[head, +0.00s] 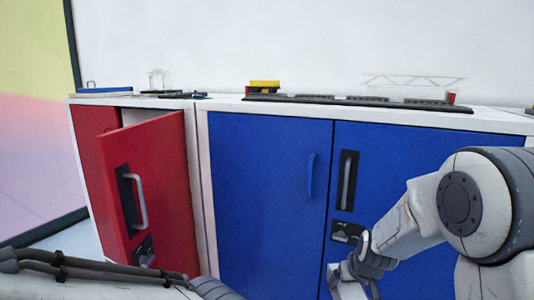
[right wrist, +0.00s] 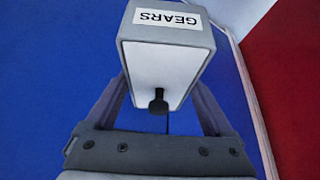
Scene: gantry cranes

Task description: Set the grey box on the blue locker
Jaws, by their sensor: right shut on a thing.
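The blue locker (head: 268,190) has two shut blue doors and a white top, and fills the middle and right of the head view. My right gripper (head: 350,276) is low in front of its right door. In the right wrist view the right gripper (right wrist: 160,82) is shut on the grey box (right wrist: 165,28), with one finger along each side. The box has a white label reading GEARS, upside down in that view, and a dark knob on its pale face. My left arm crosses the bottom left of the head view; its gripper is out of view.
A red locker (head: 165,180) stands at left with its door ajar. The blue locker's top carries a long black rail model (head: 360,102), a yellow and red piece (head: 264,87) and a thin lattice frame (head: 414,79). A narrow white strip in front of them is clear.

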